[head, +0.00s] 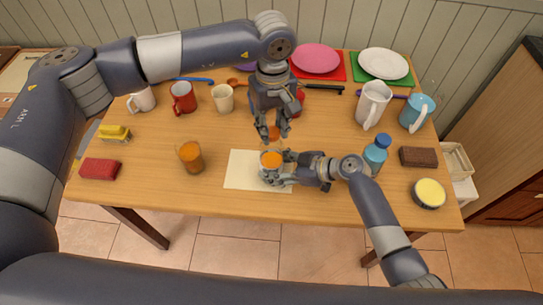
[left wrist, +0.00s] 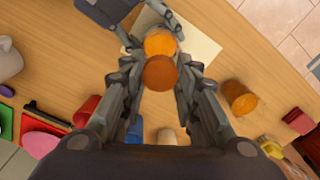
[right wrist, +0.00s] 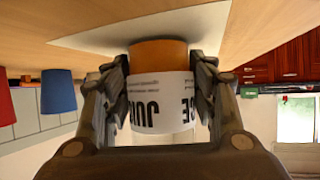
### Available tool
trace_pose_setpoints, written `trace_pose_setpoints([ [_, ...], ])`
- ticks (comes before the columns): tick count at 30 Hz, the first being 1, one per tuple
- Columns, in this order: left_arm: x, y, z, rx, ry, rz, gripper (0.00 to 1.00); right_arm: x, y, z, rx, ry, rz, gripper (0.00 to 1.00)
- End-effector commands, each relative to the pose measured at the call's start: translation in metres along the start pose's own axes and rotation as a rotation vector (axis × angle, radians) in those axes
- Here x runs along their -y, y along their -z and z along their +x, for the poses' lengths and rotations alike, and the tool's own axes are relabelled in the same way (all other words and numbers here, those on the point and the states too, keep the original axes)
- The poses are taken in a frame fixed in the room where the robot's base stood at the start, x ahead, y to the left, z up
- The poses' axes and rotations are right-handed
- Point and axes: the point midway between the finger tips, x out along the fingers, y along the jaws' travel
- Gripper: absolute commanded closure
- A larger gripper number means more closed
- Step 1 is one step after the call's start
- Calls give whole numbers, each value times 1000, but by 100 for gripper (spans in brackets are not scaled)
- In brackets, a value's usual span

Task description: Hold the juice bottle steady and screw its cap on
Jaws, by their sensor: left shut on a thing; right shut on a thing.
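The juice bottle (head: 271,159) stands at the cream mat (head: 240,168), its orange top facing up. My right gripper (head: 273,172) is shut around it from the right. In the right wrist view the bottle's white label with dark letters (right wrist: 160,105) shows between the fingers. My left gripper (head: 274,134) points down above the bottle and is shut on the orange cap (head: 274,133). In the left wrist view the cap (left wrist: 160,73) sits between the fingertips, with the bottle's lighter orange top (left wrist: 160,42) beside it. In the head view the cap is apart from the bottle.
An orange cup (head: 190,158) stands left of the mat. A blue-capped bottle (head: 375,155) stands close to my right arm. A round yellow-topped tin (head: 429,193) and a brown block (head: 418,157) lie at the right. Mugs and plates line the back.

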Motion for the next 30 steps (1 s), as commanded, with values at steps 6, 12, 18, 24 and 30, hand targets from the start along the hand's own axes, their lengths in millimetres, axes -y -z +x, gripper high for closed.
trace_pose_setpoints([
  [6,1,-1,1,2,3,190,100,-2,-1,-1,1,-4,6,90],
  [12,1,-1,1,2,2,379,100,-2,-1,-1,1,-4,6,90],
  [18,1,-1,0,2,2,490,100,-2,-1,-1,1,-5,6,90],
  [24,1,-1,0,2,1,724,100,-2,-1,-1,1,-5,6,90],
  [30,0,-1,0,1,0,825,100,-2,-1,-1,1,-5,5,90],
])
